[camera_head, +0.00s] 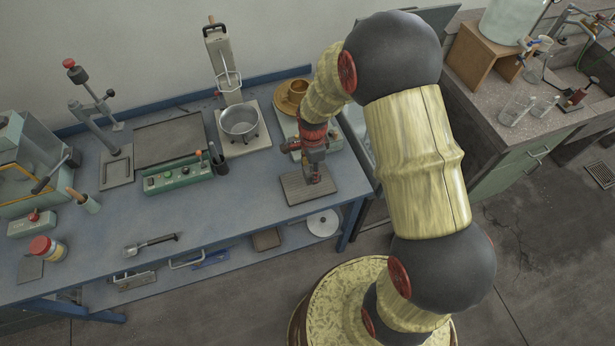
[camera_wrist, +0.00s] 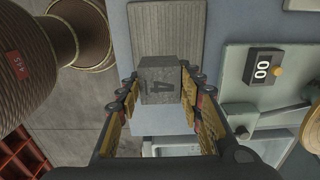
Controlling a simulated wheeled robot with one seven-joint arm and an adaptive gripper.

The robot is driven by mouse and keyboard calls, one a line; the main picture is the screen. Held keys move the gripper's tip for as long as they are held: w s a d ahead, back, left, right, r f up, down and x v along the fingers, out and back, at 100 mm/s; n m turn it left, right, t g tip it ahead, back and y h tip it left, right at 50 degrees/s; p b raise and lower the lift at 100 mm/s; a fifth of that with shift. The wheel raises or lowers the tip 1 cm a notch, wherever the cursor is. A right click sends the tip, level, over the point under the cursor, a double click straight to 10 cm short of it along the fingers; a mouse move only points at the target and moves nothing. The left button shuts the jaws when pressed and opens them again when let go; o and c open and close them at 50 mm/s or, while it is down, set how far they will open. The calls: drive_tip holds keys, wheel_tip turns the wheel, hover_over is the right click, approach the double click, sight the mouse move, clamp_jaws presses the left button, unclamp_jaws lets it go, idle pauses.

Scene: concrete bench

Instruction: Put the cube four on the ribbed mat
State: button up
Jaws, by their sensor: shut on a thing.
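The cube four (camera_wrist: 160,82) is grey with a dark "4" on its face. In the wrist view it sits between the two fingers of my gripper (camera_wrist: 160,88), which is shut on it. The ribbed mat (camera_wrist: 165,28) is a grey rectangle behind the cube in that view. In the head view the mat (camera_head: 296,190) lies at the bench's right front, with my gripper (camera_head: 314,176) over its middle and back part. The cube is small and mostly hidden there. I cannot tell whether the cube touches the mat.
A metal pot (camera_head: 240,121) on a stand is at the back left of the mat. A green control box (camera_head: 178,176) is farther left. The bench's front right corner is close to the mat.

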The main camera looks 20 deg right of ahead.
sight(308, 176)
drive_tip(key=shift+w+a+f, duration=0.25)
drive_tip(key=shift+w+f, duration=0.15)
drive_tip(key=shift+f, duration=0.2)
drive_tip(key=shift+w+a+f, duration=0.25)
drive_tip(key=shift+w+f, duration=0.15)
drive_tip(key=shift+f, duration=0.15)
drive_tip(key=shift+f+b, duration=0.3)
drive_tip(key=shift+f, duration=1.05)
drive_tip(key=shift+f, duration=0.2)
drive_tip(key=o, duration=1.4)
drive_tip(key=shift+r, duration=0.1)
